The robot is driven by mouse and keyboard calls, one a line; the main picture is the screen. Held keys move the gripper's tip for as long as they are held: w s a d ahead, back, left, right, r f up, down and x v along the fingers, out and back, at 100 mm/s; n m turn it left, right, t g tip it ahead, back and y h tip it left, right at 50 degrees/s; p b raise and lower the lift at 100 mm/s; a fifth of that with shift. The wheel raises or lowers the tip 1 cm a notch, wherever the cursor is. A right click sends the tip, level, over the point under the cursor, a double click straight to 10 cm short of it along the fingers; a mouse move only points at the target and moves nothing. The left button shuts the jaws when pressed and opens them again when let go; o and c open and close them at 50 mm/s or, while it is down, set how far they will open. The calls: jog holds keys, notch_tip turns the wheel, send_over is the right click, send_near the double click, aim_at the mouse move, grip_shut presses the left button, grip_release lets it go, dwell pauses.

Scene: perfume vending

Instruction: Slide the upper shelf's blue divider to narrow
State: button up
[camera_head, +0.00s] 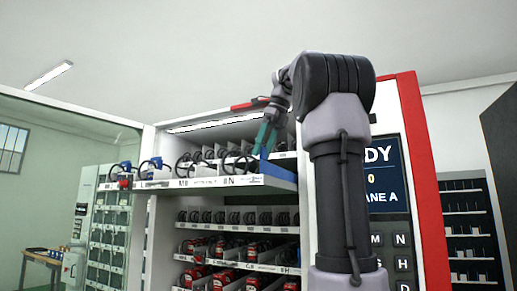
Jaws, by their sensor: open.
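The upper shelf (215,182) is pulled out of the vending machine like a tray, with a white front edge carrying lane labels. A blue divider (267,156) stands on it right of centre, between dark coils. My gripper (264,142) reaches down over the shelf from above, its teal fingers at the divider. The fingers are open, but they show small and overlap the divider, so I cannot tell whether they touch it.
Lower shelves (240,268) hold coils and red goods. A keypad panel (392,250) and red frame (424,180) stand at the right.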

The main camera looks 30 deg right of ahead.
jog(key=shift+c, duration=0.3)
grip_shut()
dwell(1.1)
